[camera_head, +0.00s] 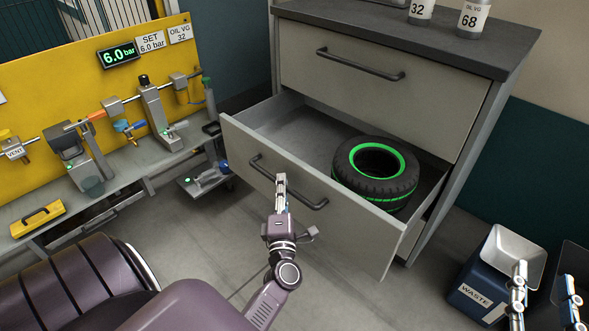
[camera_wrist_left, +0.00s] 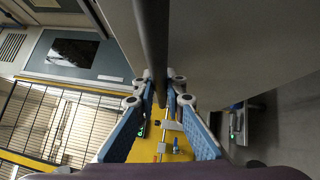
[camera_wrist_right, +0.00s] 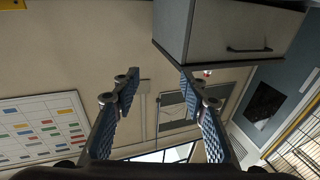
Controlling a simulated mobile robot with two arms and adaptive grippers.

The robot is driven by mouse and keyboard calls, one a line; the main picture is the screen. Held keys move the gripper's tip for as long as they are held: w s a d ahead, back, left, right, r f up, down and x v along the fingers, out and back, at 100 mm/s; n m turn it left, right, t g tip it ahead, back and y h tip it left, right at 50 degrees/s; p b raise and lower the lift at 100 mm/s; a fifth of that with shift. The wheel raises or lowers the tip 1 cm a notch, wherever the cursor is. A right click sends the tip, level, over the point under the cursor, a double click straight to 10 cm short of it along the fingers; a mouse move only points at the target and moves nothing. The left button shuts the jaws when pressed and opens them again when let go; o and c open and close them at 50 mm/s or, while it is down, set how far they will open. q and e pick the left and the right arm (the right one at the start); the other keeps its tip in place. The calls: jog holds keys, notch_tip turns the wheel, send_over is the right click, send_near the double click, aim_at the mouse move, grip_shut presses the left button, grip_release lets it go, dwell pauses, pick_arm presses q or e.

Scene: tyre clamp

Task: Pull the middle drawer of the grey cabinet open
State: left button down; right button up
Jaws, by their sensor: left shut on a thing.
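The grey cabinet (camera_head: 487,130) stands right of centre in the head view. Its middle drawer (camera_head: 345,228) is pulled out, with its interior open to view. A black tyre with green rings (camera_head: 372,187) lies flat inside, at the right. My left gripper (camera_head: 281,182) is shut on the dark bar handle (camera_head: 318,206) of this drawer, left of the handle's middle. In the left wrist view the handle (camera_wrist_left: 152,40) runs between the fingers (camera_wrist_left: 160,95). My right gripper (camera_head: 546,292) is at the lower right of the head view. In the right wrist view its fingers (camera_wrist_right: 160,100) are apart and empty.
The top drawer (camera_head: 370,80) is closed, and two bottles (camera_head: 472,18) stand on the cabinet top. A blue waste bin (camera_head: 490,285) stands on the floor at the right. A bench with a yellow panel (camera_head: 60,90) is at the left. Floor is clear before the drawer.

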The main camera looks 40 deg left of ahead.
pick_arm(q)
jog(key=s+p, duration=0.2)
jog(key=s, duration=1)
jog(key=shift+a, duration=0.4)
pick_arm(e)
jog(key=s+d+f+g+h, duration=0.1)
jog(key=f+g, duration=0.2)
jog(key=f, duration=0.3)
jog(key=s+d+f+g+h, duration=0.1)
jog(key=s+f+g, duration=0.1)
jog(key=f, duration=0.4)
jog(key=shift+s+d+f+g, duration=0.3)
jog(key=shift+f+g, duration=0.1)
jog(key=shift+g, duration=0.4)
pick_arm(q)
jog(key=shift+f, duration=0.1)
jog(key=c, duration=2)
grip_release()
jog(key=shift+o, duration=0.2)
jog(key=v, duration=1.2)
